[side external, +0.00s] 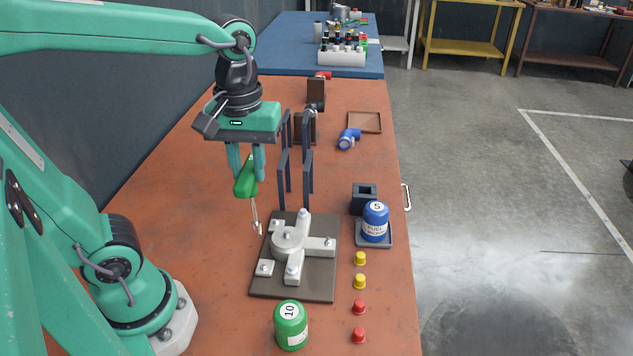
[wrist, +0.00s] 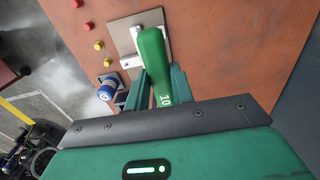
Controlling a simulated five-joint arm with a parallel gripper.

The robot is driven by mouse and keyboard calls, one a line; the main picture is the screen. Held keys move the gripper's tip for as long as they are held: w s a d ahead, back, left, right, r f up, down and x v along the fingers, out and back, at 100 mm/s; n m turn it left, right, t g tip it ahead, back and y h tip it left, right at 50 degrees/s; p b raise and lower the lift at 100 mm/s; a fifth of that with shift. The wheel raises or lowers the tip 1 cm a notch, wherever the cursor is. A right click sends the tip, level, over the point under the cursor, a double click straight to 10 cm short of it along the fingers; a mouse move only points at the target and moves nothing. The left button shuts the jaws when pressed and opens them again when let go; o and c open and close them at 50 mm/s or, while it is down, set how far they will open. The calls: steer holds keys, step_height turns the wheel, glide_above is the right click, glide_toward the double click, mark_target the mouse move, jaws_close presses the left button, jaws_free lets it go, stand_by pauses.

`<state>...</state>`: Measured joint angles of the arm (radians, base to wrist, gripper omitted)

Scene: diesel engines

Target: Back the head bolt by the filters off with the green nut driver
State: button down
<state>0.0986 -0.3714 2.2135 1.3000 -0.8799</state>
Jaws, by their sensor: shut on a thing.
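My gripper (side external: 248,177) is shut on the handle of the green nut driver (side external: 246,184). The driver hangs slightly tilted, its thin metal shaft pointing down, with the tip just left of the fixture plate's upper left edge. Whether the tip is above the table or touching it I cannot tell. In the wrist view the green handle (wrist: 151,58) carries the number 10 and hides part of the plate. A light grey cast head (side external: 290,240) with several bolts sits on the dark plate (side external: 262,290). A bolt (side external: 265,268) shows at its left corner.
A blue can marked 5 (side external: 375,222) stands right of the plate, and a green can marked 10 (side external: 290,326) in front. Yellow caps (side external: 360,281) and red caps (side external: 359,306) line the right. Dark upright posts (side external: 283,180) stand close right of my gripper.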

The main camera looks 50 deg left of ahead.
mark_target(256, 222)
steer(key=shift+f, duration=4.9)
